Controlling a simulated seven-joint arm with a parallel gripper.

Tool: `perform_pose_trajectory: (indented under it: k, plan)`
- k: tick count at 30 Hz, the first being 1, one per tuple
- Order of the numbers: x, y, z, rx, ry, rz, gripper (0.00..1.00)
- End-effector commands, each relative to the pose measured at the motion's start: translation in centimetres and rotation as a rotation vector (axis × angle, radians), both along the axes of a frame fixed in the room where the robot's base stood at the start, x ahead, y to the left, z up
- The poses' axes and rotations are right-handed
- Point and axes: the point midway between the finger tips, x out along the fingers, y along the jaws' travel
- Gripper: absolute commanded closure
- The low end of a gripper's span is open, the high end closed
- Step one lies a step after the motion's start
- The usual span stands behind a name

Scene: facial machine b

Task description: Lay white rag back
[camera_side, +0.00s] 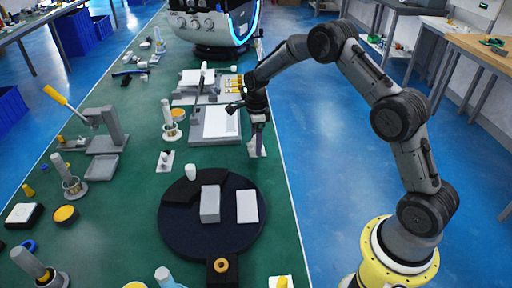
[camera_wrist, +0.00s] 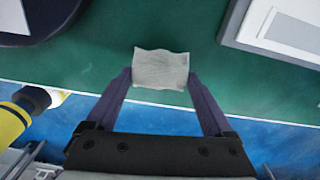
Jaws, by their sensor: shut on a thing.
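The white rag (camera_wrist: 161,69) lies between the two fingertips of my gripper (camera_wrist: 159,84) in the wrist view, over the green table near its edge. It looks pale grey-white, roughly square and slightly wrinkled. In the side view my gripper (camera_side: 257,150) points down at the table's right edge, with the rag (camera_side: 262,150) partly hidden behind the fingers. The gripper is shut on the rag. The rag is at or close to the table surface; I cannot tell if it touches.
A dark round tray (camera_side: 175,233) with a grey block (camera_side: 210,204) and a white pad (camera_side: 247,206) stands nearer the side camera. A grey tray with a white panel (camera_side: 220,122) is just left of my gripper. Blue floor lies beyond the table edge.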

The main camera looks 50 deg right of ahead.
Motion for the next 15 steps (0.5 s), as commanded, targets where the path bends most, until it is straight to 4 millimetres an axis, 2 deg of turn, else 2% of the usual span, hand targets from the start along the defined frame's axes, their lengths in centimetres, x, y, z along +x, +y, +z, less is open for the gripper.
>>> perform_pose_trajectory:
  k: [3,6,15]
  plan:
    - [0.2,0.0,-1.9,0.001,0.004,0.000,0.66]
    - [0.2,0.0,-2.8,0.000,0.001,0.000,0.66]
    - [0.2,0.0,-3.0,0.000,0.000,0.000,0.66]
